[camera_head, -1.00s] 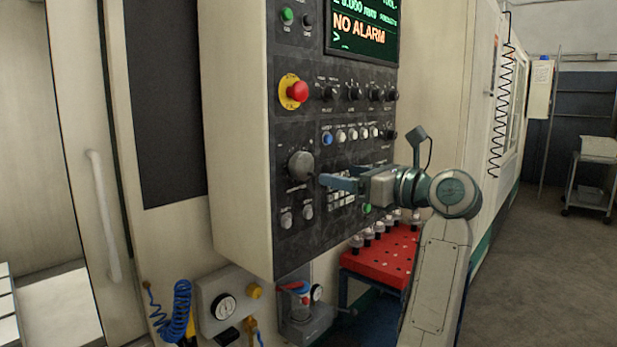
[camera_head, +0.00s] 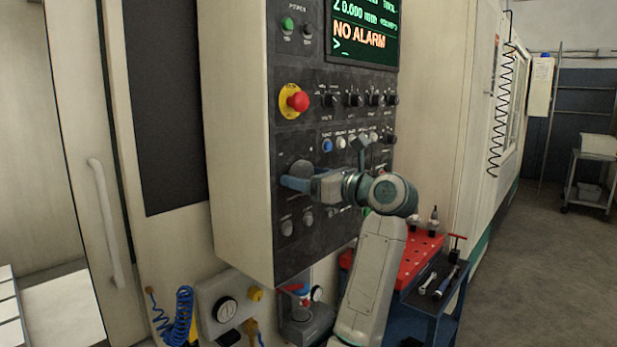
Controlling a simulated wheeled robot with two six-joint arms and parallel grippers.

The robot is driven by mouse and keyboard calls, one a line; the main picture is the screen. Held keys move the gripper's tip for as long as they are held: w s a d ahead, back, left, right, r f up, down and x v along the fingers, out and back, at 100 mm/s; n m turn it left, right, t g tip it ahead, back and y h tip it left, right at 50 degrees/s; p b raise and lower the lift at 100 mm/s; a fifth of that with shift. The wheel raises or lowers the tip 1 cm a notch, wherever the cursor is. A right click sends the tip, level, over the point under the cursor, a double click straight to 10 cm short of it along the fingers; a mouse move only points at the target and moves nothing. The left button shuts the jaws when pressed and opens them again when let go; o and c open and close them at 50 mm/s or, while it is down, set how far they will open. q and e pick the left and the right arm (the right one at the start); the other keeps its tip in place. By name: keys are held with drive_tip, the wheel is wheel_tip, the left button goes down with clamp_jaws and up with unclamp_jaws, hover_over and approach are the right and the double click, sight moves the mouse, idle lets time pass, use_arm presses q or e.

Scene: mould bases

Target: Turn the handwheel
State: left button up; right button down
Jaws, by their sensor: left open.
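The handwheel (camera_head: 302,168) is a round dark grey knob on the front of the machine's control panel (camera_head: 345,120), left of the small buttons. My left gripper (camera_head: 290,183) is open, with its blue-grey fingers at the handwheel. The fingers cover its lower part, and only the upper part of the knob shows. I cannot tell whether the fingers touch it or whether it sits between them. My right gripper is not in view.
A red emergency stop (camera_head: 298,101) and knobs stick out above the handwheel. A red tool rack (camera_head: 420,258) stands behind my arm. Open floor lies at the right.

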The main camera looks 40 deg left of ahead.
use_arm(q)
drive_tip(key=c, duration=1)
drive_tip(key=shift+m, duration=0.5)
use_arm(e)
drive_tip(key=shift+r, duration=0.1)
use_arm(q)
drive_tip(key=m+p, duration=0.1)
drive_tip(key=m, duration=0.2)
drive_tip(key=shift+r+m, duration=0.1)
drive_tip(key=shift+m, duration=0.3)
drive_tip(key=m+p, duration=0.1)
drive_tip(key=m, duration=0.1)
drive_tip(key=shift+s+m, duration=0.1)
drive_tip(key=shift+m, duration=0.2)
drive_tip(key=m+p, duration=0.2)
drive_tip(key=m, duration=0.1)
drive_tip(key=shift+m, duration=0.4)
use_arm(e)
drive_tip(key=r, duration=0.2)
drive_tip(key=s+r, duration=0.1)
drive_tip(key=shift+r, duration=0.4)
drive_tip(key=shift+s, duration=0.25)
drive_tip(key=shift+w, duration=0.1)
